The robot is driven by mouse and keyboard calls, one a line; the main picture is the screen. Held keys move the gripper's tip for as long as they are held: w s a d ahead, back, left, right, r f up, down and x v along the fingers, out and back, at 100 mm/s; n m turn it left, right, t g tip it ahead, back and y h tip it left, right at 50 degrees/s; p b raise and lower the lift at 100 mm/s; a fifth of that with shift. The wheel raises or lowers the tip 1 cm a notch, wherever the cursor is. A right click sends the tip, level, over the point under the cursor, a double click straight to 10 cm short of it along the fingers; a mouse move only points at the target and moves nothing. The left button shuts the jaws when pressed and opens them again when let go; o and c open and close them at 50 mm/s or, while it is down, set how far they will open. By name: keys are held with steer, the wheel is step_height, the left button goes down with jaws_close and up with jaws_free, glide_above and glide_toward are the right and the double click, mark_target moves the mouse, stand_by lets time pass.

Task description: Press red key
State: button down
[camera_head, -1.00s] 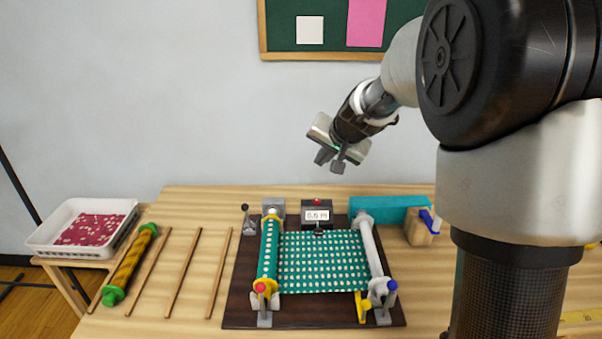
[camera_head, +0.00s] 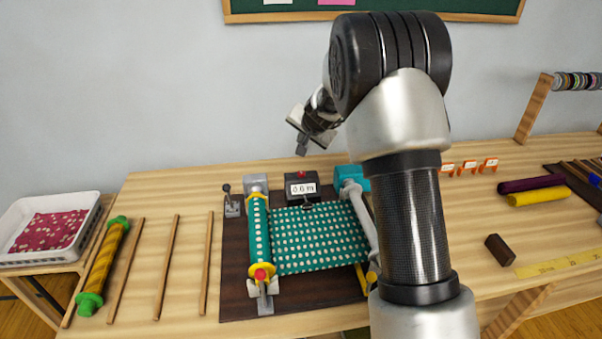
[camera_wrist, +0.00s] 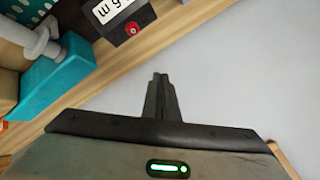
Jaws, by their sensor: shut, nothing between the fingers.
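The red key (camera_head: 300,175) is a small red button on top of the dark counter box (camera_head: 301,188), whose white display reads about 0.6 m. The box stands at the back of the dark winding board. My gripper (camera_head: 302,150) is above the red key and apart from it, with its fingers pointing down. In the wrist view my gripper (camera_wrist: 160,78) has its two fingers together with nothing between them. The red key (camera_wrist: 132,28) shows there to the upper left of the fingertips, on the box's edge.
A roller with teal dotted fabric (camera_head: 308,240) lies in front of the box. A teal block (camera_head: 352,178) stands right of the box. A small lever (camera_head: 230,203) stands left. Wooden slats (camera_head: 167,267) and a white bin (camera_head: 88,222) are farther left.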

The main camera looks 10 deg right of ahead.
mark_target(301, 174)
steer(key=shift+f, duration=0.1)
step_height(301, 174, down, 9)
steer(key=b, duration=0.7)
steer(key=shift+r+b, duration=0.2)
steer(key=shift+b, duration=0.2)
steer(key=shift+f, duration=0.15)
stand_by(1.2)
steer(key=shift+f+b, duration=0.25)
steer(key=shift+b, duration=0.2)
steer(key=shift+f+b, duration=0.55)
stand_by(0.5)
steer(key=shift+r, duration=0.1)
steer(key=shift+r+p, duration=0.75)
steer(key=shift+r, duration=0.05)
